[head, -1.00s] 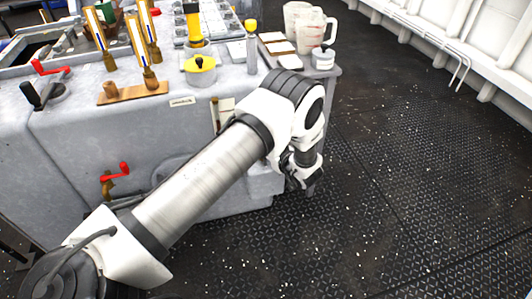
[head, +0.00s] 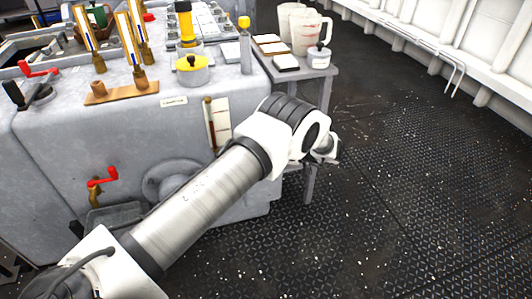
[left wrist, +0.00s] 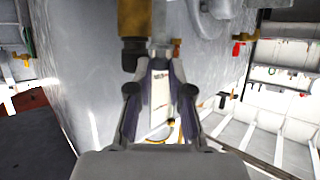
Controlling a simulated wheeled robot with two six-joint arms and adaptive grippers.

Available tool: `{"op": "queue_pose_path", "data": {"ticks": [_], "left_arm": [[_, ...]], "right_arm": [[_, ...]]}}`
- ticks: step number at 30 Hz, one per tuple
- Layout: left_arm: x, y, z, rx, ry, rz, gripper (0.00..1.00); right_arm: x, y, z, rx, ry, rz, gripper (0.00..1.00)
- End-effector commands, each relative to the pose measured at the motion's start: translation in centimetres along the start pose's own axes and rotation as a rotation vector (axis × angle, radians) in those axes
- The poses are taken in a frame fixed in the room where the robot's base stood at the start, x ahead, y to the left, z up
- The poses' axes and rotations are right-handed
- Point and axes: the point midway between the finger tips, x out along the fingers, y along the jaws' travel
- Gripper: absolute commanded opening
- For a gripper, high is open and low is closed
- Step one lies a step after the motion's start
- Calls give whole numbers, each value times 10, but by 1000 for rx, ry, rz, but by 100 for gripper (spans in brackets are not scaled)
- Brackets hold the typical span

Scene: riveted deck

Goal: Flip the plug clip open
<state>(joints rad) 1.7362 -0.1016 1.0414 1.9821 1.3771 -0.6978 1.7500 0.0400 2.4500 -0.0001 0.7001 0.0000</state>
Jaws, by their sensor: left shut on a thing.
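My left arm crosses the head view from the lower left to the right end of the grey tank (head: 110,140). Its gripper is hidden there behind the wrist. In the left wrist view the left gripper (left wrist: 162,72) has its fingers closed in on a small grey part (left wrist: 162,50), which looks like the plug clip. The part sits beside a brass pipe (left wrist: 133,18) with a dark end, against the tank's wall. A pale strip shows between the fingers. The clip's exact shape and angle are too small to tell. My right gripper is in neither view.
A pot with a yellow lid (head: 192,68) stands on top. A small side table (head: 318,72) at the right holds jugs (head: 308,32) and a jar (head: 319,56). The dark floor to the right is clear.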

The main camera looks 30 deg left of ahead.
Motion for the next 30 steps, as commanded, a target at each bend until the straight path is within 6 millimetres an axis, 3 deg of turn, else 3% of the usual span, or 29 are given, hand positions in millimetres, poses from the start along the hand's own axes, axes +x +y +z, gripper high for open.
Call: {"op": "queue_pose_path", "data": {"ticks": [8, 9, 10, 11, 22, 26, 30], "left_arm": [[0, 1, -2, -3, 2, 2, 0], [0, 1, -2, -3, 2, 2, 30], [0, 1, -2, -3, 2, 2, 41], [0, 1, -2, -3, 2, 1, 44], [-7, 1, -1, -1, 2, 3, 44], [-30, 1, -1, -2, 2, 5, 44], [-67, 1, -1, -2, 2, 6, 44]], "right_arm": [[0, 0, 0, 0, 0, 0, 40], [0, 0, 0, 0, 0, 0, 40], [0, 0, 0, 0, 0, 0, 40], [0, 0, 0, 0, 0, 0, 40], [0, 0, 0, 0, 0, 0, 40], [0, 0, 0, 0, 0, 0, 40], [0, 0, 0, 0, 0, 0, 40]]}}
